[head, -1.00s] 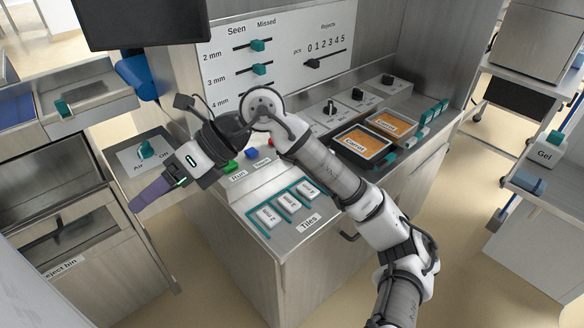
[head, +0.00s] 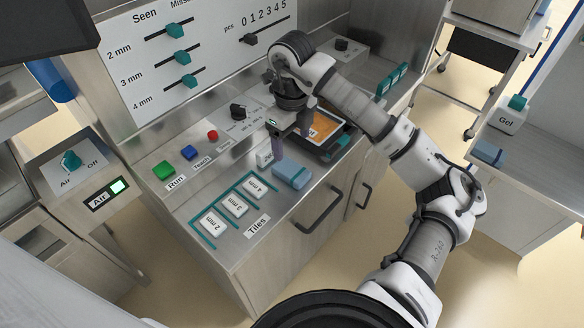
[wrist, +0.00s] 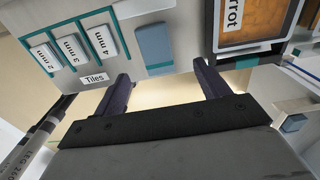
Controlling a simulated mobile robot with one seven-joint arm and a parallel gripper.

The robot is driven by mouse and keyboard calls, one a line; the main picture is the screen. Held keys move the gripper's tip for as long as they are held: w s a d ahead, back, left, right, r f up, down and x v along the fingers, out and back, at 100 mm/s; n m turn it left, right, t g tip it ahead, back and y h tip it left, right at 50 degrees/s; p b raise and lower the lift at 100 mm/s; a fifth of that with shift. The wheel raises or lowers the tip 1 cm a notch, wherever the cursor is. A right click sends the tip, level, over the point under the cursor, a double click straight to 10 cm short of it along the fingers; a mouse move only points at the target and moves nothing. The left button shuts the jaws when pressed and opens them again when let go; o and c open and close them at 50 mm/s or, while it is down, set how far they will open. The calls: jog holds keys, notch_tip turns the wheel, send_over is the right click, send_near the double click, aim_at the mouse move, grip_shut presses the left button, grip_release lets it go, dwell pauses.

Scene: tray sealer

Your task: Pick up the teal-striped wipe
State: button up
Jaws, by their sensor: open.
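A folded blue wipe (head: 291,173) lies on the steel counter, right of the tile rack. In the wrist view the wipe (wrist: 155,43) shows a teal band along its near edge. My gripper (head: 292,148) is open and points down over the counter, close to the wipe, with nothing between its dark purple fingers. In the wrist view my gripper (wrist: 161,73) has its fingertips on either side of the wipe's near end, apart from it. I cannot tell its exact height above the counter.
The tile rack (head: 248,177) with its tiles is left of the wipe. A carrot tray (head: 326,126) sits just behind and right of my gripper. Another blue folded piece (head: 488,152) lies on the right-hand shelf by the gel bottle (head: 511,115). Cabinet handles (head: 318,212) stick out in front.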

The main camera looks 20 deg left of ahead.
aim_at(290, 168)
notch_tip(290, 168, down, 3)
jog(key=shift+f, duration=0.15)
jog(key=shift+s+a+f+p, duration=0.1)
jog(key=shift+f+p, duration=0.2)
jog(key=shift+f, duration=0.6)
jog(key=shift+s+d+f+p, duration=0.15)
jog(key=shift+f+p, duration=0.2)
jog(key=shift+f, duration=0.6)
jog(key=shift+s+a+f+p, duration=0.15)
jog(key=shift+f+p, duration=0.15)
jog(key=shift+f, duration=0.6)
jog(key=c, duration=1.1)
